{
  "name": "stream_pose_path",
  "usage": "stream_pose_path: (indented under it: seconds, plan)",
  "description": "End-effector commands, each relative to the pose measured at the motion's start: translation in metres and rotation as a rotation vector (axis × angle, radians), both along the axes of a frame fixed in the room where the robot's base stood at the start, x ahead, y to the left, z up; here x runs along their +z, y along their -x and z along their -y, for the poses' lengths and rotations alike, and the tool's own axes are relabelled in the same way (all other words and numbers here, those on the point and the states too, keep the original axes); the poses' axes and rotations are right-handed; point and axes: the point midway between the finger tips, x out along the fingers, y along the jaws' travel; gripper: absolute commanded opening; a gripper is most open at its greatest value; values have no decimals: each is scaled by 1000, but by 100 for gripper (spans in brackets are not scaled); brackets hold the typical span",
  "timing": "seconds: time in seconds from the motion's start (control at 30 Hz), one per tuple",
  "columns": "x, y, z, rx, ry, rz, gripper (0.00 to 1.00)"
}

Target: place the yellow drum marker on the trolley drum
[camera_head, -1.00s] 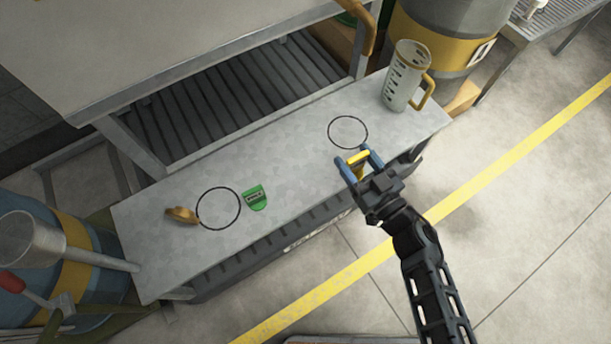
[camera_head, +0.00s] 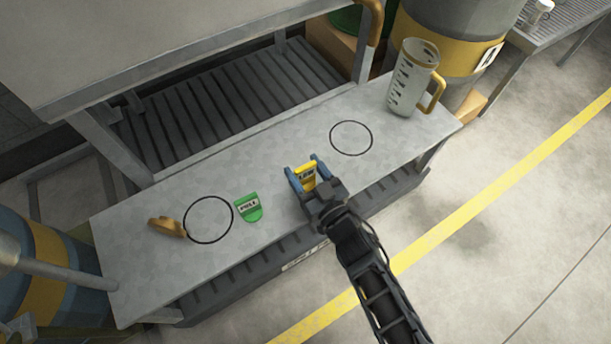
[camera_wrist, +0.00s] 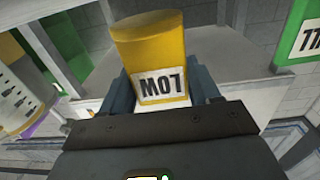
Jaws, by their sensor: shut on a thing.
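The yellow drum marker (camera_head: 305,177) has a white label that reads LOW. My gripper (camera_head: 307,174) is shut on it, a blue finger on each side, over the front part of the grey bench. In the wrist view the yellow marker (camera_wrist: 155,60) stands between the two fingers (camera_wrist: 162,88), its label upside down. A blue drum with a yellow band (camera_head: 50,265) stands at the lower left, partly cut off. A grey drum with a yellow band (camera_head: 450,40) and a white label stands at the upper right. I cannot tell which is the trolley drum.
The bench (camera_head: 285,150) bears two black circle outlines, a green marker (camera_head: 248,207), a brass-coloured piece (camera_head: 166,227) and a clear measuring jug (camera_head: 412,80). A slatted lower shelf (camera_head: 220,110) lies behind. Open floor with a yellow line (camera_head: 470,207) is at right.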

Motion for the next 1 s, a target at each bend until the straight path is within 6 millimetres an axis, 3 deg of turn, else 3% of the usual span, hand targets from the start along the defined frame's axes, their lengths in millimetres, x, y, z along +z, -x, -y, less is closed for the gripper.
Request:
stream_pose_path:
  seconds: [0.1,0.53,0.57,0.8,1.0]
  plan:
    - [-18,-1,0,-1,0,-1,27]
    - [-22,0,0,0,0,1,27]
    - [-21,0,0,0,0,1,63]
    - [-21,0,0,0,0,1,86]
    - [-21,0,0,0,-1,1,87]
